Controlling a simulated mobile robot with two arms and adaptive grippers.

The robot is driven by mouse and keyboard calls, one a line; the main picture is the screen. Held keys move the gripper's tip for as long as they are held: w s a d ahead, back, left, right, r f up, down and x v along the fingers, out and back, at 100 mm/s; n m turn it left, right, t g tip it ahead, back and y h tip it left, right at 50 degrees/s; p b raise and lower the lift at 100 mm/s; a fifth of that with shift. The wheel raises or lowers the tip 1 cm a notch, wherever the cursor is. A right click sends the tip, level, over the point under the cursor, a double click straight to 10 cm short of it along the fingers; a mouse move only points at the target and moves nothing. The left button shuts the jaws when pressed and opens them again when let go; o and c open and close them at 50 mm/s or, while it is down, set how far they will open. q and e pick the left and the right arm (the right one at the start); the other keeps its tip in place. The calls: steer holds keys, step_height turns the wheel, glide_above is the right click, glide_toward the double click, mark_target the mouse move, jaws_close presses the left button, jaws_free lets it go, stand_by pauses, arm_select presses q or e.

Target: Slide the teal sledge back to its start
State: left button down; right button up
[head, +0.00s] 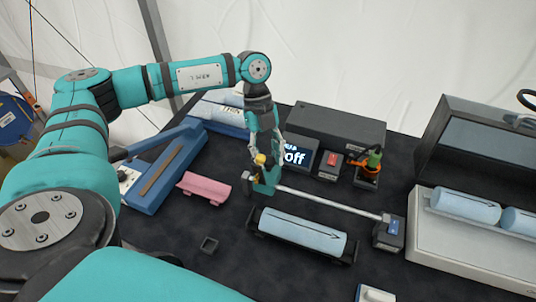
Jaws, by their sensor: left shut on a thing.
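The teal sledge (266,185) sits at the left end of a pale metal rail (330,202). A dark end block with a blue face (390,230) stands at the rail's right end. My left gripper (266,164) reaches down from above onto the sledge and is shut on its upper part, by a yellow knob (260,158). The fingers hide some of the sledge, so the exact grip is hard to see. My right gripper is not in view.
A pale blue cylinder (302,231) lies in a black cradle in front of the rail. Behind are a display reading "off" (297,156) and a red switch (332,161). A pink piece (204,187) and blue tray (146,193) lie left. A grey stand (460,250) with cylinders is right.

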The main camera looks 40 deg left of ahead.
arm_select(q)
steer(key=shift+d, duration=0.1)
steer(key=w+d+b, duration=0.1)
steer(key=w+d, duration=0.2)
steer(key=d, duration=0.9)
steer(key=w+d, duration=0.3)
steer(key=d, duration=1)
steer(key=shift+d+b, duration=0.2)
steer(key=shift+b, duration=0.2)
steer(key=shift+w+r, duration=0.1)
steer(key=shift+r, duration=0.05)
steer(key=c, duration=1.4)
jaws_free()
steer(key=o, duration=0.4)
steer(key=shift+d, duration=0.2)
steer(key=shift+a, duration=0.1)
